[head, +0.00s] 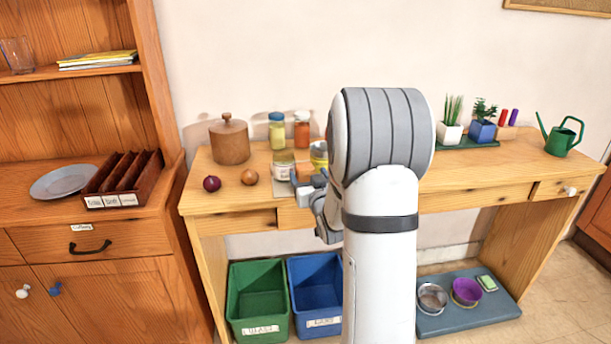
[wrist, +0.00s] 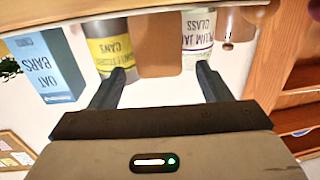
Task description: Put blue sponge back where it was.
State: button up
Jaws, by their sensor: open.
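I cannot make out a blue sponge in either view. My gripper (wrist: 160,85) is open in the wrist view, its two dark fingers apart with nothing held between them. A green sponge-like block (head: 487,283) lies on the low blue-grey platform (head: 465,318) under the table.
The wooden table (head: 230,192) also bears a lidded wooden pot (head: 229,142), an onion (head: 249,177), jars, plants and a green watering can (head: 561,138). Green (head: 257,310) and blue (head: 318,300) bins stand below. Two bowls sit on the platform. My arm blocks the table's middle.

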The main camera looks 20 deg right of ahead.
jog(key=shift+w+d, duration=0.2)
jog(key=shift+w, duration=1)
jog(key=c, duration=1.1)
